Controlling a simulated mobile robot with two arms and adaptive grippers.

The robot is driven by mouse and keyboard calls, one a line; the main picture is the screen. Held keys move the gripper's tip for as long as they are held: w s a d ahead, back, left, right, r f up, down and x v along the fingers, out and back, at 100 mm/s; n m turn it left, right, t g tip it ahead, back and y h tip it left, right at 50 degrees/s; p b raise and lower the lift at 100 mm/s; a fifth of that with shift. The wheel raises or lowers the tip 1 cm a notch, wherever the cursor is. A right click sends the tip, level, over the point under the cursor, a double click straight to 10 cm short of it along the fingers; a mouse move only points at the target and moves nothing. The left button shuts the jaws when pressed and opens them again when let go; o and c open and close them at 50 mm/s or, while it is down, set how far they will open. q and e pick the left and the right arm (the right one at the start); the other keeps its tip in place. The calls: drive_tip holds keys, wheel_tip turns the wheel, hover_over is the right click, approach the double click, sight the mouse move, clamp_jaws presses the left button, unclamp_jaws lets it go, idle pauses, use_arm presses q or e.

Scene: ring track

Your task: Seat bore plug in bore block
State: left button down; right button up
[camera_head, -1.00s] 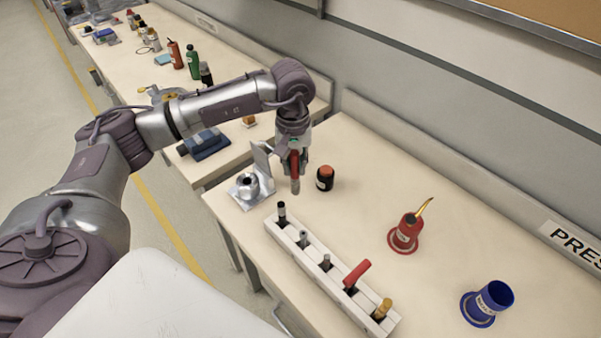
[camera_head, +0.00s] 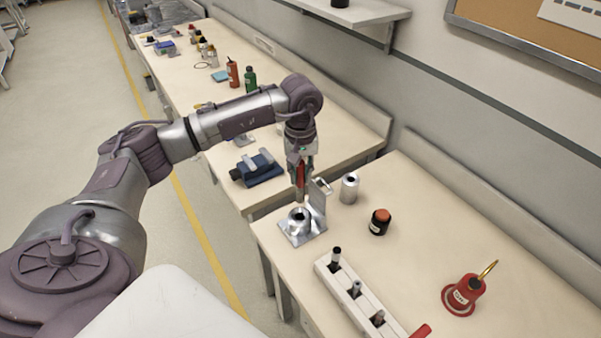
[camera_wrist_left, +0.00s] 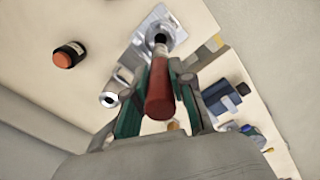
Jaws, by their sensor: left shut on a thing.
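My left gripper (camera_head: 301,165) is shut on the bore plug (camera_head: 300,176), a red-handled gauge with a grey end, held roughly upright with that end down. The bore block (camera_head: 298,223), a silver round block with a dark hole on a metal plate, sits at the table's near left corner. The plug's lower end is right at or just above the block's hole; I cannot tell whether it enters. In the left wrist view the red handle (camera_wrist_left: 160,92) points at the block (camera_wrist_left: 162,34), and its end overlaps the hole. My right gripper is not in view.
An upright metal bracket (camera_head: 317,203) stands right beside the block. A silver cylinder (camera_head: 349,188) and a black jar with an orange top (camera_head: 379,222) stand to the right. A white rack (camera_head: 363,306) with several gauges is in front; a red oil can (camera_head: 463,294) is farther right.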

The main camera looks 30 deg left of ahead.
sight(300, 203)
use_arm(q)
drive_tip(key=shift+a+f+b, duration=0.1)
drive_tip(key=shift+f+b, duration=0.6)
wheel_tip(300, 203, down, 2)
drive_tip(key=shift+f+b, duration=0.25)
drive_tip(key=shift+b, duration=0.8)
drive_tip(key=shift+f+b, duration=0.75)
drive_tip(key=shift+f, duration=0.25)
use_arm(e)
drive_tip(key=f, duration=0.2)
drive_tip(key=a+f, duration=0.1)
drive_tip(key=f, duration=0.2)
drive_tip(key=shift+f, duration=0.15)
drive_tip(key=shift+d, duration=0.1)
use_arm(q)
drive_tip(key=shift+b, duration=0.3)
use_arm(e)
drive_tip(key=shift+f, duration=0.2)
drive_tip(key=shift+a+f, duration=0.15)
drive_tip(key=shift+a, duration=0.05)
use_arm(q)
drive_tip(key=shift+b, duration=0.4)
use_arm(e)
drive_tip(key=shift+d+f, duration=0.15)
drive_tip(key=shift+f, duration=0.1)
use_arm(q)
drive_tip(key=shift+f+b, duration=2.25)
drive_tip(key=shift+f, duration=0.45)
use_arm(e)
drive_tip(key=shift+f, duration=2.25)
